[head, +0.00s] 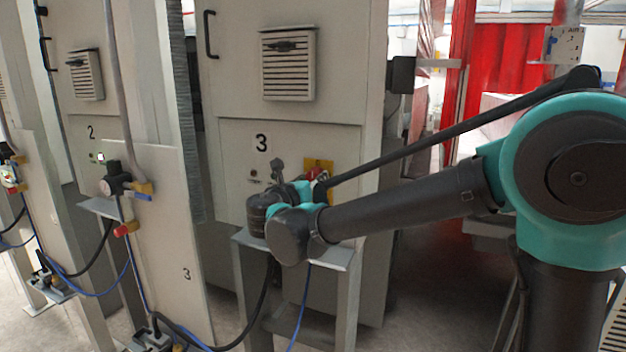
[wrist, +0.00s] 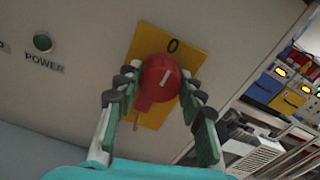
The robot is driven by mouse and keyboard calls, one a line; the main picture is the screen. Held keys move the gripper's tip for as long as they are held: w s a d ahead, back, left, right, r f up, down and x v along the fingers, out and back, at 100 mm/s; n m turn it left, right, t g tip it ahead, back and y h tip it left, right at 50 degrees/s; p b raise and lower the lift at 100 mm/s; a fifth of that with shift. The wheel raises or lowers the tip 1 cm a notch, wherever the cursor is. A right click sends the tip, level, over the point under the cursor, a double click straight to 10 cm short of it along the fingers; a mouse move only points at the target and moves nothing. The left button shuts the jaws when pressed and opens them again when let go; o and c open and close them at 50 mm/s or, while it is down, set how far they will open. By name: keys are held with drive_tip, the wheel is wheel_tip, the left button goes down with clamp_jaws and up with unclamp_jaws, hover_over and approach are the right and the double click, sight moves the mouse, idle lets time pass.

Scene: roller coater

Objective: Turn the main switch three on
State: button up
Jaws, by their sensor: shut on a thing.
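The main switch three is a red rotary knob (wrist: 162,72) on a yellow plate (wrist: 180,42) on the cabinet front. A "0" shows at the plate's top in the wrist view, beyond the knob. The knob carries a white mark, and its red grip extends toward the lower left. My gripper (wrist: 160,90) is shut on the knob, with one finger on each side. In the head view, my gripper (head: 302,190) is at the cabinet marked 3, and the yellow plate (head: 320,163) shows behind it. My gripper hides most of the knob there. The plate's lower part is partly covered in the wrist view.
A dark green button (wrist: 42,41) labelled POWER is left of the plate. A small metal stand (head: 340,258) with cables is below my gripper. Cabinet 2 (head: 85,125) stands to the left. Blue and yellow bins (wrist: 265,88) show at the right.

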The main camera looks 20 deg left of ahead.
drive_tip(key=shift+c, duration=0.3)
drive_tip(key=m, duration=0.4)
drive_tip(key=shift+m, duration=0.4)
drive_tip(key=m, duration=0.4)
drive_tip(key=shift+m, duration=0.3)
drive_tip(key=m, duration=0.4)
drive_tip(key=shift+m, duration=2.2)
drive_tip(key=o, duration=1.2)
drive_tip(key=shift+c, duration=0.2)
